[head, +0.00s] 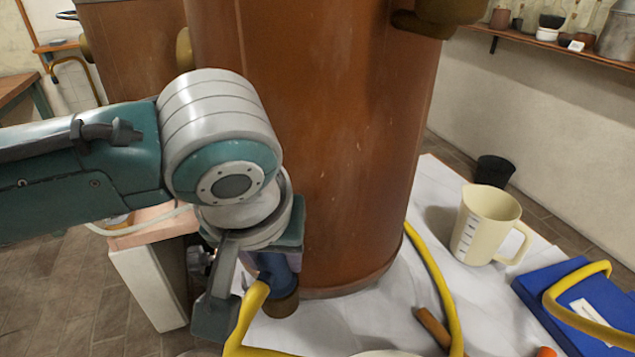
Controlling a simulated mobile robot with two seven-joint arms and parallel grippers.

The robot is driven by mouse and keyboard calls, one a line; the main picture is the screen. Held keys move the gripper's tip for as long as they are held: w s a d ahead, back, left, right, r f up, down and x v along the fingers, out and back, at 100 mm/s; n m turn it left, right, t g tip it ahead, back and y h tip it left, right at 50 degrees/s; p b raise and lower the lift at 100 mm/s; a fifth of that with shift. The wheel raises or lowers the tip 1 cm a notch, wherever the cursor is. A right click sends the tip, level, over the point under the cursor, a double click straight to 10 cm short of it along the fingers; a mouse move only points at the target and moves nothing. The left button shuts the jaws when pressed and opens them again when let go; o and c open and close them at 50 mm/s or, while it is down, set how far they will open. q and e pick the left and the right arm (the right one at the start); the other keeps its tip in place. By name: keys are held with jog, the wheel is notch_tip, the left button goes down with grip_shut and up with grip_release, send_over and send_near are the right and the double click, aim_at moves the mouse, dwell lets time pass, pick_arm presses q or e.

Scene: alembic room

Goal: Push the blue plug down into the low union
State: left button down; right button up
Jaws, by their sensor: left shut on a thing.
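My left gripper (246,285) comes in from the left and points down beside the foot of the large copper vessel (315,130). It is shut on the blue plug (275,270), which shows only in part between the grey finger and the wrist. Just below the plug is a short brown fitting (283,304), which looks like the low union. The plug's lower end meets or overlaps its top; I cannot tell how deep it sits. My right gripper is out of view.
A yellow hose (443,290) runs over the white sheet, with part of it close to my left finger. A cream measuring jug (484,226), a blue folder (560,290) and a black cup (493,171) are at the right. A wooden handle (433,328) lies in front.

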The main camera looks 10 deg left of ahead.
pick_arm(q)
jog(key=shift+c, duration=1.6)
grip_release()
jog(key=shift+r, duration=0.1)
jog(key=shift+r+p, duration=3.45)
jog(key=shift+p, duration=0.8)
